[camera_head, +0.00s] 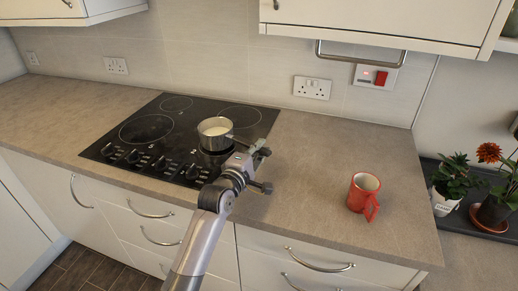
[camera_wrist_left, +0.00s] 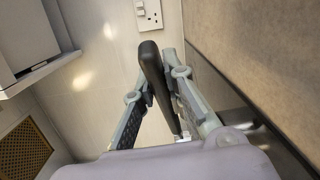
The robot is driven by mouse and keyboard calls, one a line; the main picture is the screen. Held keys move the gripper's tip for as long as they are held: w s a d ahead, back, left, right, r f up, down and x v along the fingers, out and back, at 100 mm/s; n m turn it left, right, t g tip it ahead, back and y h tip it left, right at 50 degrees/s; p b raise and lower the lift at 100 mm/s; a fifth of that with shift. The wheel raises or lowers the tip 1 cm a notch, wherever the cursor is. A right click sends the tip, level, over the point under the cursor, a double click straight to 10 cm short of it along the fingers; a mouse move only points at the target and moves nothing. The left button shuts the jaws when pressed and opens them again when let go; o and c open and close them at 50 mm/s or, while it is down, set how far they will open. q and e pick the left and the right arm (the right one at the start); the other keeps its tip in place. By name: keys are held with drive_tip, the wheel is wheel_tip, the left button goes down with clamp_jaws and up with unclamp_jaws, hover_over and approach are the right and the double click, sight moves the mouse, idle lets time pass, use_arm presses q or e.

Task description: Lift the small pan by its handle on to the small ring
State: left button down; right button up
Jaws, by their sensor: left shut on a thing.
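The small metal pan (camera_head: 215,134), with pale contents, is at the right part of the black hob (camera_head: 112,143), over or on the front right ring (camera_head: 206,158). I cannot tell if its base touches the glass. A smaller-looking ring (camera_head: 176,103) at the back left is bare. My left gripper (camera_head: 264,169) is at the pan's right, on its handle side. In the left wrist view the dark handle (camera_wrist_left: 156,82) lies between the two fingers of my left gripper (camera_wrist_left: 165,90), which is shut on it. My right gripper is not in view.
A red mug (camera_head: 363,196) stands on the worktop (camera_head: 310,190) to the right. Two potted plants (camera_head: 452,182) stand on a dark tray at the far right. Wall cabinets (camera_head: 390,20) hang above. The left ring (camera_head: 147,129) and back right ring (camera_head: 240,116) are bare.

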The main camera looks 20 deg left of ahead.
use_arm(q)
drive_tip(key=shift+f, duration=0.35)
drive_tip(key=c, duration=1.6)
unclamp_jaws()
drive_tip(key=shift+o, duration=0.2)
drive_tip(key=shift+s+f, duration=0.1)
drive_tip(key=shift+f, duration=0.15)
drive_tip(key=s, duration=0.4)
drive_tip(key=s+a, duration=0.1)
drive_tip(key=s, duration=0.6)
drive_tip(key=shift+s+a+r, duration=0.35)
drive_tip(key=shift+a+r, duration=0.05)
